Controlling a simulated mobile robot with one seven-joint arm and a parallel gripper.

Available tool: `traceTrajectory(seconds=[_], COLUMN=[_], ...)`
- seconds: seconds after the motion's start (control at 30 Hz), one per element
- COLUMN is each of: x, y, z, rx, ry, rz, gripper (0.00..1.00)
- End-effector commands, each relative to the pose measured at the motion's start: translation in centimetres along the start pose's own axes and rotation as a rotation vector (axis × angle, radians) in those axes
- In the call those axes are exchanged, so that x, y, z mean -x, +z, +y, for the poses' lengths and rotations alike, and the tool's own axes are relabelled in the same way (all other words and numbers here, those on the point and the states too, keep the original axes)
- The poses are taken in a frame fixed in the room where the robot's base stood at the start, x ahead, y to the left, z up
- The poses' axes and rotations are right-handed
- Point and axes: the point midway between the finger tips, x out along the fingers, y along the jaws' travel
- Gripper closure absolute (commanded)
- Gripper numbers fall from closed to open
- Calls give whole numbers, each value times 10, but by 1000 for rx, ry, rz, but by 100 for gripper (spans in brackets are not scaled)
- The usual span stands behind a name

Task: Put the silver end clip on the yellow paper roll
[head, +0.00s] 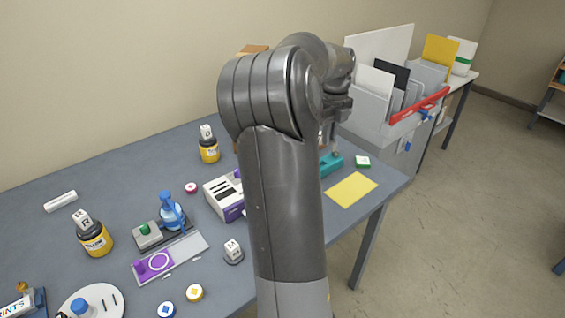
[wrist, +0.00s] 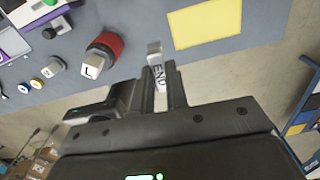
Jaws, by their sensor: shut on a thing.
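My gripper (wrist: 156,92) is shut on a silver clip (wrist: 156,66) marked END, which stands up between the fingers in the wrist view. The clip appears to be held over the table edge near a flat yellow sheet (wrist: 208,22). That sheet also shows in the head view (head: 351,190). I cannot make out a yellow paper roll for certain. In the head view my arm covers the middle of the table and hides most of the gripper and the clip.
A red jar (wrist: 106,45) with a block marked L stands left of the clip. Yellow jars (head: 96,243) and (head: 209,152), a purple and white device (head: 224,197) and a teal item (head: 330,164) are on the table (head: 110,165). A file rack (head: 372,95) stands behind at right.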

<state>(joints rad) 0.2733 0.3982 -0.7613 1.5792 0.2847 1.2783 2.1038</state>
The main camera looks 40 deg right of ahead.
Motion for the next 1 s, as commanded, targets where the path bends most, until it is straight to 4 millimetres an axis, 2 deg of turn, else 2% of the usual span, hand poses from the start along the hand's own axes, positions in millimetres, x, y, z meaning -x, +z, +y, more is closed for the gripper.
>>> traceTrajectory(seconds=[0.1,0.23,0.6,0.7,0.83,1.0], x=[10,8,-40,-49,-55,-68], y=[18,33,102,116,125,126], z=[13,23,61,69,74,74], rx=[31,44,43,43,41,40], ry=[-1,-1,-1,0,-1,0], rz=[1,3,4,3,1,3], gripper=[100,100,100,100,100,100])
